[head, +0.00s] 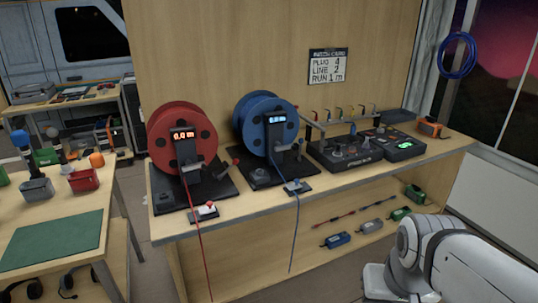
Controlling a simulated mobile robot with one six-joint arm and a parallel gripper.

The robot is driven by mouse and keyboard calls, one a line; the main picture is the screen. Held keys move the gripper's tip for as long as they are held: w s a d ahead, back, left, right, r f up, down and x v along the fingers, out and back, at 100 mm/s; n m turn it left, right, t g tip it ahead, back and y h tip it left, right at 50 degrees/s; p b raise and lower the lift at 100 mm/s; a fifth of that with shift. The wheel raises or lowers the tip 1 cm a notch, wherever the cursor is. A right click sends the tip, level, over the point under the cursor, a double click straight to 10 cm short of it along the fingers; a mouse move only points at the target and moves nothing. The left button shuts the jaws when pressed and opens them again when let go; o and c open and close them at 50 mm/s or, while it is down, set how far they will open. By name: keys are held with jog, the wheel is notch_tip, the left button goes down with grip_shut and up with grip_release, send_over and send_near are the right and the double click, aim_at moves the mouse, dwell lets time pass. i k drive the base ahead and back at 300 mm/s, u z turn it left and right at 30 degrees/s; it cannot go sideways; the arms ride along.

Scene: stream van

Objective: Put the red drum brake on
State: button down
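The red drum (160,130) stands upright on a black base (165,195) at the left end of the long wooden bench. Its post carries a small lit display (183,135). A lever with a red knob (236,162) stands at the right of its base. A small white box with a red part (206,210) sits in front at the bench edge. I cannot tell which of these is the brake, or its setting. A red cable (204,260) hangs over the front edge. My gripper is out of view; only a white arm link of mine shows at lower right.
A blue drum (250,108) with its own base and blue cable (296,235) stands to the right. Beyond it is a black control panel (398,148). A table with a green mat (55,240) is at left. A shelf (345,255) below holds several small devices.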

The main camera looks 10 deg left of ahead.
aim_at(235, 160)
jog(key=z, duration=0.05)
jog(key=i, duration=0.95)
jog(key=u, duration=0.1)
